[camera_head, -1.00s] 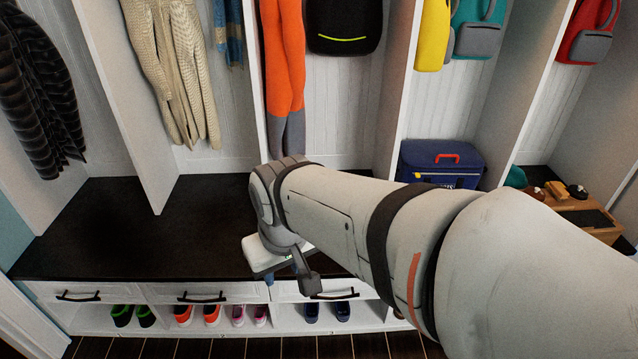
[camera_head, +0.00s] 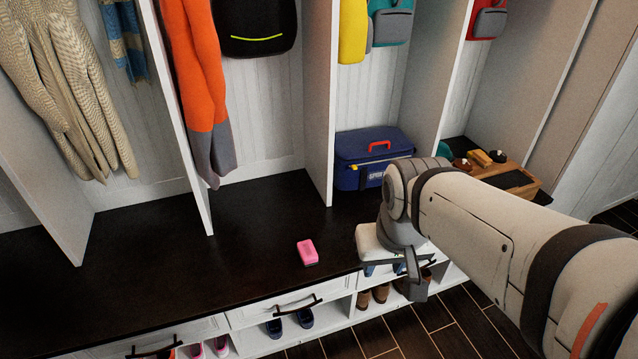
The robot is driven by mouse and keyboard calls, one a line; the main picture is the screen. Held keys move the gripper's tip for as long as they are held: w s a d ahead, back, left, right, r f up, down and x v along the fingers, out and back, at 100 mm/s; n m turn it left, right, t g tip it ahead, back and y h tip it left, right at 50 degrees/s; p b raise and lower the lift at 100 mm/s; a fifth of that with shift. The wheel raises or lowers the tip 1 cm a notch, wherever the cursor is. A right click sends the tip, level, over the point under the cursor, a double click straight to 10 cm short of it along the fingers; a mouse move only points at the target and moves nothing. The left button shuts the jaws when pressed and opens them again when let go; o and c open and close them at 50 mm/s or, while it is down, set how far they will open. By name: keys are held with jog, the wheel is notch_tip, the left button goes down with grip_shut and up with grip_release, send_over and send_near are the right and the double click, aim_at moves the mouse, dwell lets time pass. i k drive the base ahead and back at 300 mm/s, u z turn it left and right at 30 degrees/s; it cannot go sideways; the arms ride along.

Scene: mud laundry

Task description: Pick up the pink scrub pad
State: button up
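The pink scrub pad (camera_head: 307,252) lies flat on the dark bench top (camera_head: 250,228), close to its front edge and above a drawer. It is a small block with faint marks on its top. My gripper (camera_head: 385,268) hangs to the right of the pad, near the bench's front edge, and is apart from it.
A blue cooler bag (camera_head: 368,160) stands on the bench behind my gripper. A wooden caddy (camera_head: 508,180) sits further right. White dividers split the bench, and an orange garment (camera_head: 200,85) hangs behind. The bench left of the pad is clear.

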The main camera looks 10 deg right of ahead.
aim_at(306, 251)
jog(key=i, duration=1)
jog(key=z, duration=0.05)
